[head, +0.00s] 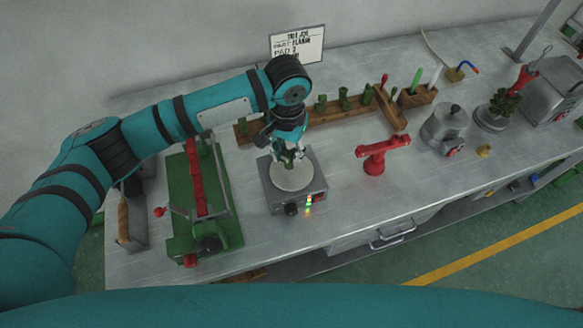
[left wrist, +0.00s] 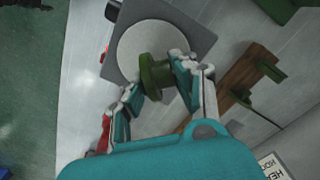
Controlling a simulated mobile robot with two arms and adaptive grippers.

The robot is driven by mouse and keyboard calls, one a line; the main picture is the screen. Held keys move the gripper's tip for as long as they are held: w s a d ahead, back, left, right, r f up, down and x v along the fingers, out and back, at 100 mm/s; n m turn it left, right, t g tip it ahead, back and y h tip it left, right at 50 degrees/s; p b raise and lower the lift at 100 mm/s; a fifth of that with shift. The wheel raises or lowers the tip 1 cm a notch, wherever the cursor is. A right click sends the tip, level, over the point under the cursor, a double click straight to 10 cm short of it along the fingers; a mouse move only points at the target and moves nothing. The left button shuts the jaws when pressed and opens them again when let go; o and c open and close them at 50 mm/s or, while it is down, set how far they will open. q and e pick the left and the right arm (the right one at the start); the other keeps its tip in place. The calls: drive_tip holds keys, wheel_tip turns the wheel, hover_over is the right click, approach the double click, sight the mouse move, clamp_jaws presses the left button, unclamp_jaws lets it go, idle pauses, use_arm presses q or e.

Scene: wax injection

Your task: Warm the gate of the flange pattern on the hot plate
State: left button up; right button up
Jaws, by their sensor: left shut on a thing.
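My left gripper (head: 289,158) is shut on the green flange pattern (left wrist: 155,74) and holds it at the hot plate. In the left wrist view the gripper's fingers (left wrist: 152,88) lie on either side of the pattern. The hot plate (head: 272,201) is a grey box with a round pale disc (left wrist: 140,42), a dark knob and small lit lamps at its front. The pattern overlaps the disc's edge in the left wrist view. I cannot tell whether its gate touches the disc. The fingers partly hide the pattern in the head view. My right gripper is not in view.
A wooden rack (head: 333,114) with several green patterns stands behind the hot plate. A green press-like fixture with a red bar (head: 195,180) is at left. A red stand (head: 380,156) is at right, with a metal pot (head: 446,128) beyond. The bench front is mostly clear.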

use_arm(q)
drive_tip(key=shift+f, duration=0.6)
idle(0.6)
idle(1.1)
drive_tip(key=shift+p, duration=0.45)
drive_tip(key=shift+s+f, duration=0.1)
drive_tip(key=shift+f, duration=0.05)
idle(1.6)
wheel_tip(320, 180, up, 6)
drive_tip(key=p, duration=0.8)
drive_tip(key=shift+r, duration=0.2)
drive_tip(key=shift+f, duration=0.1)
idle(0.9)
